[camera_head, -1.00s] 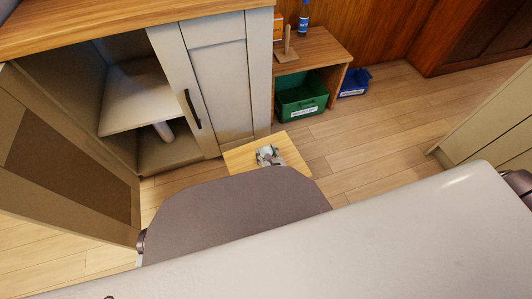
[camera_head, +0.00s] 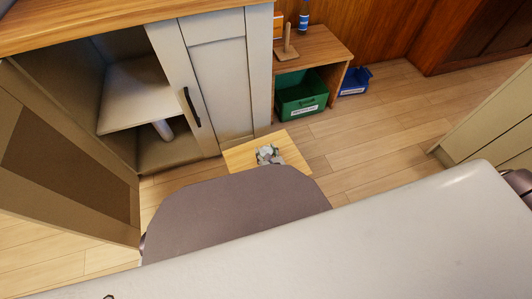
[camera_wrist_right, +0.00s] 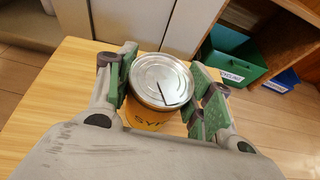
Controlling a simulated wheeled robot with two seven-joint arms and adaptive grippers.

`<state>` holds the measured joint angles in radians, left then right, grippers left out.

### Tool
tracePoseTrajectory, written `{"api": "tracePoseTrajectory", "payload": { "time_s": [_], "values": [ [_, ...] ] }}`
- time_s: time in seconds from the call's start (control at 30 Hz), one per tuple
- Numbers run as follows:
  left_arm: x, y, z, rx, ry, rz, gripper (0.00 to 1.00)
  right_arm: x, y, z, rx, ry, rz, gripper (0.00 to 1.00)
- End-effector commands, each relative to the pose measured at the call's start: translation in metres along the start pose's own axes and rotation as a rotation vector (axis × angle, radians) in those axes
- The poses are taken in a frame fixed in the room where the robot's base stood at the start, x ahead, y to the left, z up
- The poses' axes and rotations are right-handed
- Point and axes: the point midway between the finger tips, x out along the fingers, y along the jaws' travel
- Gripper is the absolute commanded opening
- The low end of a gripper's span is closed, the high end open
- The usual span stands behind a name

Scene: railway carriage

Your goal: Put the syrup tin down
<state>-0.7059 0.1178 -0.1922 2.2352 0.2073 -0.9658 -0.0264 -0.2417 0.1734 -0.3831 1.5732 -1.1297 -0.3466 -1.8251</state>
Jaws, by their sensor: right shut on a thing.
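The syrup tin (camera_wrist_right: 160,80) has a bare metal lid and an orange label with dark letters. It is between the fingers of my right gripper (camera_wrist_right: 165,88) in the right wrist view, and the gripper is shut on it. The tin is over a light wooden top (camera_wrist_right: 60,85); whether its base touches the wood is hidden. In the head view my right gripper (camera_head: 269,155) shows small over the same wooden top (camera_head: 240,157), and the tin is hard to make out there. My left gripper is not in view.
An open cabinet (camera_head: 140,95) with a shelf stands at the left, its door swung out. The floor at right is clear.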

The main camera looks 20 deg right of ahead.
Motion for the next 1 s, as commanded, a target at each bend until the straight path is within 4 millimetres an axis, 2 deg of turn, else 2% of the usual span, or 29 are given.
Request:
{"api": "tracePoseTrajectory", "payload": {
  "time_s": [0.37, 0.4, 0.57, 1.0],
  "values": [
    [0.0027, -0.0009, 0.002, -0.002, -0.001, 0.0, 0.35, 0.0017, 0.0002, -0.0021, 0.0, -0.002, 0.0, 0.14],
    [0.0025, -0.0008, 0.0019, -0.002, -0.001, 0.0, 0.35, 0.0016, 0.0001, -0.0018, 0.0, -0.002, 0.0, 0.56],
    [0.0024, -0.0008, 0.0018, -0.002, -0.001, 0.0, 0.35, 0.0014, 0.0001, -0.0022, 0.0, -0.001, 0.0, 0.76],
    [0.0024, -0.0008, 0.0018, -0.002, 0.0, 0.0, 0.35, 0.0008, -0.0002, -0.0026, -0.001, 0.001, 0.0, 0.77]
  ]
}}
